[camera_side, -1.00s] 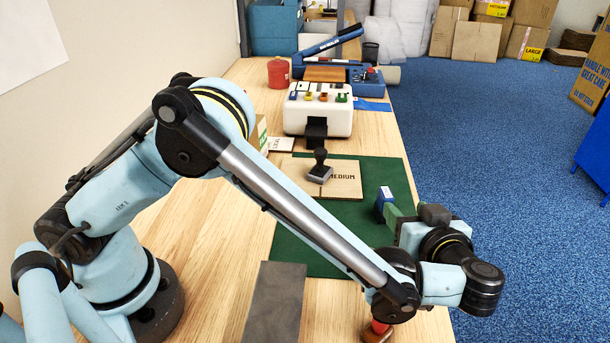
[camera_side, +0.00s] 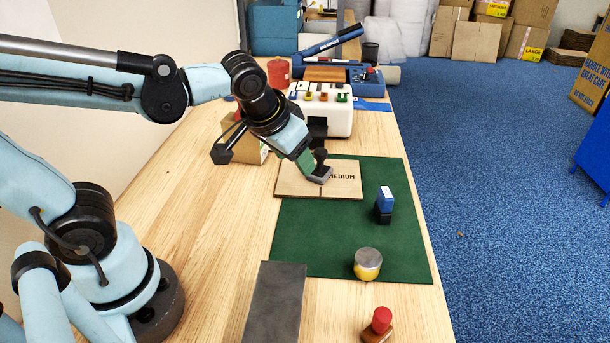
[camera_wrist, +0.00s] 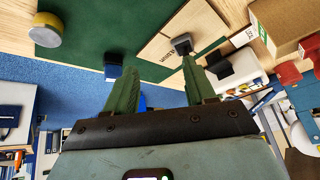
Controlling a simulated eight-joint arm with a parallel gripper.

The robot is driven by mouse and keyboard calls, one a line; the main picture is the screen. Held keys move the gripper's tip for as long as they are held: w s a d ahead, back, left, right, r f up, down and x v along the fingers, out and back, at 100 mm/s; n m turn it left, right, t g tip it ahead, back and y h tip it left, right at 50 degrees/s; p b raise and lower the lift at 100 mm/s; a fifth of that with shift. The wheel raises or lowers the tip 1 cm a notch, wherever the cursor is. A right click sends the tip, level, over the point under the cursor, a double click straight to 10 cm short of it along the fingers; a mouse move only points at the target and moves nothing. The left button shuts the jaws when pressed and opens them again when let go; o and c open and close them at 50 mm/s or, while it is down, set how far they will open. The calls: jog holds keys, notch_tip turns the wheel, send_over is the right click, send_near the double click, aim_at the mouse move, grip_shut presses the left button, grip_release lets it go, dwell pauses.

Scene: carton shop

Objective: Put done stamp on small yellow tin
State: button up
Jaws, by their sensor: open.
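The small yellow tin (camera_side: 368,266), with a grey lid, stands at the front of the green mat; it also shows in the wrist view (camera_wrist: 62,38). A blue stamp (camera_side: 384,203) with a white top label stands on the mat behind it. A black-handled stamp (camera_side: 320,170) stands on the flat carton. A red-knobbed wooden stamp (camera_side: 378,326) stands on the table in front of the mat. I cannot tell which stamp is the done one. My gripper (camera_wrist: 160,78) is open and empty, its green fingers close to the black-handled stamp; I cannot tell whether they touch.
The flat carton (camera_side: 350,183) marked MEDIUM lies on the green mat (camera_side: 310,238). A dark grey plate (camera_side: 272,305) lies at the front. A white machine with coloured buttons (camera_side: 338,118) and a small carton box (camera_side: 243,148) stand beyond my gripper.

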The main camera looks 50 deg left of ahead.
jog(key=shift+o, duration=0.2)
jog(key=shift+s+a+f+m+t+h, duration=0.1)
jog(key=shift+s+a+m+t+h, duration=0.15)
jog(key=shift+s, duration=0.35)
jog(key=shift+s+a+f+m+t+h, duration=0.15)
jog(key=shift+s+t+h, duration=0.15)
jog(key=shift+s, duration=0.3)
jog(key=shift+s+a+f+m+t+h, duration=0.15)
jog(key=shift+s+m+t+h, duration=0.1)
jog(key=shift+s, duration=0.35)
